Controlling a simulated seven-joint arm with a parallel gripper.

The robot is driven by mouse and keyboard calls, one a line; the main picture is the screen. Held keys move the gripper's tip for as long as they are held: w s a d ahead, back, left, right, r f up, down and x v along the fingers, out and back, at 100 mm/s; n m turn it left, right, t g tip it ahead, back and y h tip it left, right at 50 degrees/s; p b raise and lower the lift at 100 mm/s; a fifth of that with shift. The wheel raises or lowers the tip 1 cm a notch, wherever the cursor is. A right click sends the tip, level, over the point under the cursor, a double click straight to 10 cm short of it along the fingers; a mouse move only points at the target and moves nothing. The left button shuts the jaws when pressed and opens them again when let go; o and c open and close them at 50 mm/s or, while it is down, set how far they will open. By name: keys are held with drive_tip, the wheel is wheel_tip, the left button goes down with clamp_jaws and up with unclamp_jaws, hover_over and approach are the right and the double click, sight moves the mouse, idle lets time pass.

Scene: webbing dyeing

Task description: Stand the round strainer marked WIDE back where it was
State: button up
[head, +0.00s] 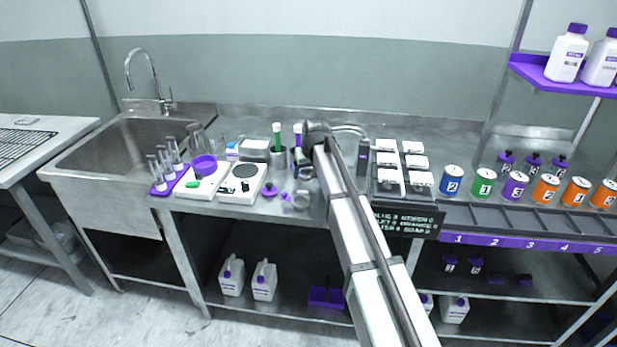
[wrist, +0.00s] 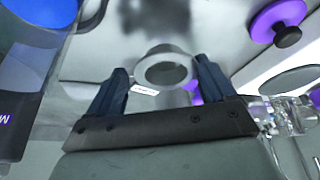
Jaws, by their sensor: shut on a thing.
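In the wrist view, a grey round ring with an open centre (wrist: 141,66), which looks like the strainer, sits between the two dark blue fingers of my gripper (wrist: 162,80). The gripper is shut on it. A small white tag shows beside the ring near the left finger. No WIDE marking is readable. In the head view, my gripper (head: 300,168) is over the middle of the steel bench, partly hidden by my own arm. I cannot clearly make out the strainer there.
A purple disc with a black knob (wrist: 279,18) and clear glassware (wrist: 285,113) lie to the right in the wrist view. In the head view, a white hotplate (head: 242,184) stands left of the gripper, and a rack of white-topped blocks (head: 403,166) stands right. Coloured cans (head: 484,183) stand further right.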

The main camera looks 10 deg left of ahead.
drive_tip(key=shift+f, duration=1.25)
drive_tip(key=shift+f, duration=0.15)
drive_tip(key=o, duration=1)
drive_tip(key=v, duration=1.2)
drive_tip(key=shift+d, duration=0.15)
